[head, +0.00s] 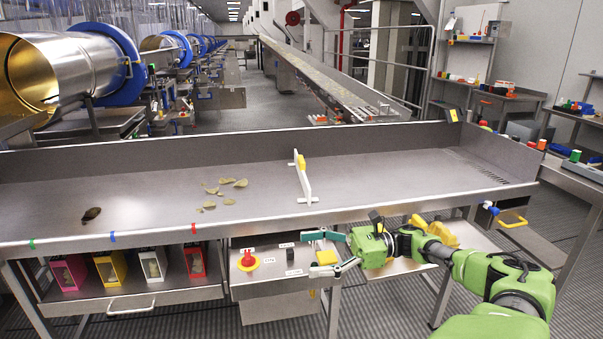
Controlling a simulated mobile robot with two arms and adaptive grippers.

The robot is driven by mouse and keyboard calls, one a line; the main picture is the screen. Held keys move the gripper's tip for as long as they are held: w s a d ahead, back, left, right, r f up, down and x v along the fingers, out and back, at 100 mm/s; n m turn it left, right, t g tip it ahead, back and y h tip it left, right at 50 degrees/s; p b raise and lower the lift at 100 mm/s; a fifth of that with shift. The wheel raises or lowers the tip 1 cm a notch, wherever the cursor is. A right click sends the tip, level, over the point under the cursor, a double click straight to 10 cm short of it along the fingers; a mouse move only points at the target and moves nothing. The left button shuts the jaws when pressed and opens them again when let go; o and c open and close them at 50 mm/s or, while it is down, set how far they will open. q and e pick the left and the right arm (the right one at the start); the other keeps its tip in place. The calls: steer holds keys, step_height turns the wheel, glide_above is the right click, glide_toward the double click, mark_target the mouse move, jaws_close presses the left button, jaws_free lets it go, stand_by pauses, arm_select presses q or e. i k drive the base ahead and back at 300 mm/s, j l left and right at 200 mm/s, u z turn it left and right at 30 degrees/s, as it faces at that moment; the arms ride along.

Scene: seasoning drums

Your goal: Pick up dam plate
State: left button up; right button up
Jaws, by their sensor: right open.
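The dam plate (306,183) is a thin white upright plate with a yellow block (302,163) at its top. It stands across the steel trough (400,178), right of some chips (225,184). My right gripper (312,254) is open in front of the trough's front edge, below and slightly right of the plate, and apart from it. Its two fingers point left, with nothing held between them. My left gripper is not in view.
A dark piece (91,213) lies at the trough's left. A control box with a red knob (247,259) and several colored bins (110,268) sit under the front edge. The trough right of the plate is clear.

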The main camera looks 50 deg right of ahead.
mark_target(301, 170)
steer(key=i+l, duration=0.15)
steer(key=l, duration=0.25)
steer(key=i+l, duration=0.1)
steer(key=l, duration=0.25)
steer(key=i+l, duration=0.15)
steer(key=l, duration=0.25)
steer(key=i+l, duration=0.1)
steer(key=l, duration=0.25)
steer(key=i+l, duration=0.15)
steer(key=l, duration=0.25)
steer(key=i+l, duration=0.1)
steer(key=l, duration=0.25)
steer(key=i+l, duration=0.15)
steer(key=l, duration=0.25)
